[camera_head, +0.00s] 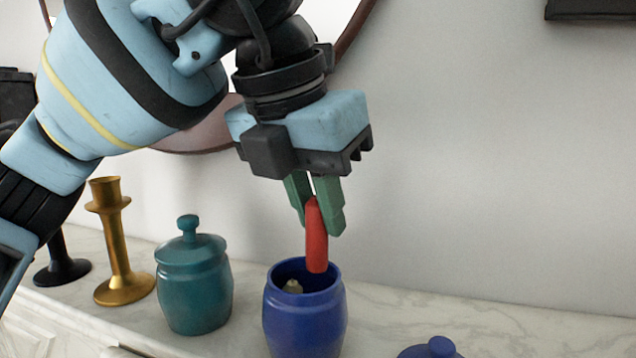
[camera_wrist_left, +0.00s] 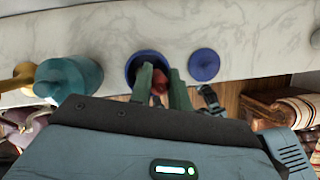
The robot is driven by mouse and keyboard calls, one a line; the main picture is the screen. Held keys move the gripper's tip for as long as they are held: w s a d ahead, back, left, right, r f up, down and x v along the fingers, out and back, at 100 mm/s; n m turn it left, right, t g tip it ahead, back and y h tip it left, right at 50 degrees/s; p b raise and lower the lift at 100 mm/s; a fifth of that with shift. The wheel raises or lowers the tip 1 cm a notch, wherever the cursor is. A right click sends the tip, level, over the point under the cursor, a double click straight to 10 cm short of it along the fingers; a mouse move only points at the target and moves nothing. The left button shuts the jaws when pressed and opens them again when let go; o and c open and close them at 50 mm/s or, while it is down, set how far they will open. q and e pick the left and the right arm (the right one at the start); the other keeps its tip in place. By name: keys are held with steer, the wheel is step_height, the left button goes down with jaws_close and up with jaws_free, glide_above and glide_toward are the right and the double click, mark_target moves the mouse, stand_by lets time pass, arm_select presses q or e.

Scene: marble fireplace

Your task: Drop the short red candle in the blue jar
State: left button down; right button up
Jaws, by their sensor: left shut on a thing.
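The short red candle (camera_head: 316,240) hangs upright between the green fingers of my left gripper (camera_head: 318,215). The gripper is shut on its upper part. The candle's lower end is at the mouth of the open blue jar (camera_head: 305,325), over its right side in the head view. My right gripper is not in view.
The blue lid (camera_head: 432,349) lies on the marble mantel (camera_head: 500,325) to the right of the jar. A lidded teal jar (camera_head: 193,285) stands to the left, beside a gold candlestick (camera_head: 119,245) and a black holder (camera_head: 62,268). A round mirror is behind my arm.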

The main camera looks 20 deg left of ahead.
arm_select(q)
steer(key=shift+f, duration=1.5)
steer(key=c, duration=0.8)
jaws_free()
steer(key=shift+o, duration=0.2)
steer(key=shift+r, duration=0.1)
steer(key=shift+r, duration=3.9)
